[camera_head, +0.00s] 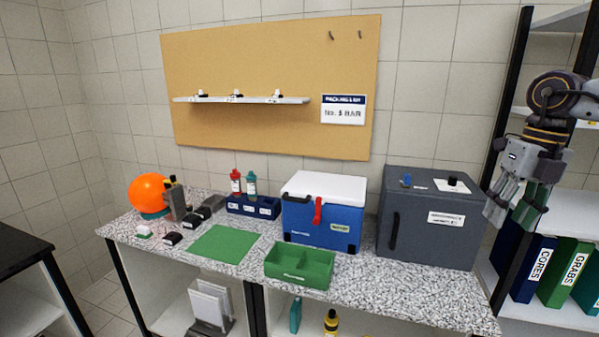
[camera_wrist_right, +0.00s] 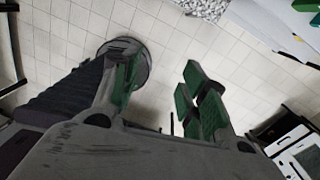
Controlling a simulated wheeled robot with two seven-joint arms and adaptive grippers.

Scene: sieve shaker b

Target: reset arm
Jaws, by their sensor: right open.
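My right gripper (camera_head: 513,211) hangs fingers-down at the right of the head view, in front of the shelf rack and to the right of the dark grey box. It is empty. In the right wrist view its green-padded fingers (camera_wrist_right: 160,90) stand apart, with the tiled floor between and beyond them. My left gripper does not show in either view.
The speckled bench (camera_head: 380,281) holds a dark grey box (camera_head: 425,222), a blue cooler (camera_head: 322,222) with white lid, a green tray (camera_head: 300,266), a green mat (camera_head: 223,243) and an orange ball (camera_head: 148,192). Binders (camera_head: 532,268) stand on the right rack.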

